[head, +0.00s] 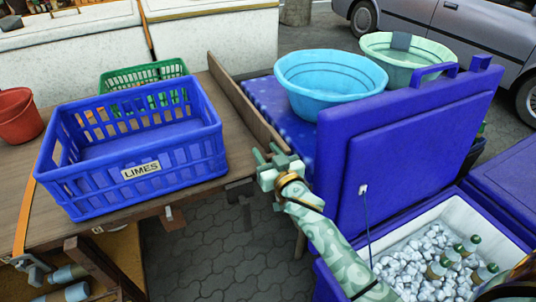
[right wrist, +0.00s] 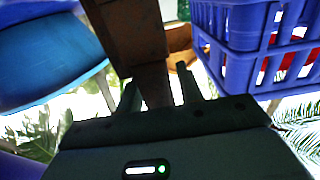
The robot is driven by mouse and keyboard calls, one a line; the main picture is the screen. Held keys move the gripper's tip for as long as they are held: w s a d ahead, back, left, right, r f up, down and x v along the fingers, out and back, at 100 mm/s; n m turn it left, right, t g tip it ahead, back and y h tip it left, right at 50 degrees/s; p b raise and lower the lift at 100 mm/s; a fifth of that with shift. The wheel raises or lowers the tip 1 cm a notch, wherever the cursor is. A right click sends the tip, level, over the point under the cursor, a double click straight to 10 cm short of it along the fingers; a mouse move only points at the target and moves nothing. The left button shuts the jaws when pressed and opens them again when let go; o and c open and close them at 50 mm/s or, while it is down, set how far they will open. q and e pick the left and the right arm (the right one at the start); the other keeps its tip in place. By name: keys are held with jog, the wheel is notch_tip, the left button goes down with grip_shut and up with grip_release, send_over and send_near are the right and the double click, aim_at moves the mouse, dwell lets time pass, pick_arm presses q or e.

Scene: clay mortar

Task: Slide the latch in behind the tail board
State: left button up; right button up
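The tail board (head: 245,102) is a long wooden board standing on edge along the right side of the wooden table. My right gripper (head: 270,152) is at the board's near end, with its fingers apart. In the right wrist view, the two fingers (right wrist: 158,92) stand on either side of a brown wooden piece (right wrist: 153,85), with a gap to the right finger; a firm hold does not show. A dark metal piece (head: 239,191) hangs below the table edge near my gripper; I cannot tell whether it is the latch. My left gripper is not in view.
A blue LIMES crate (head: 185,150) stands on the table (head: 120,217), left of the board. To the right are a blue tub (head: 330,85), a green tub (head: 425,52) and an open blue cooler lid (head: 410,150). An ice-filled cooler (head: 460,210) holds bottles.

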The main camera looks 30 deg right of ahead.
jog(key=shift+s, duration=0.1)
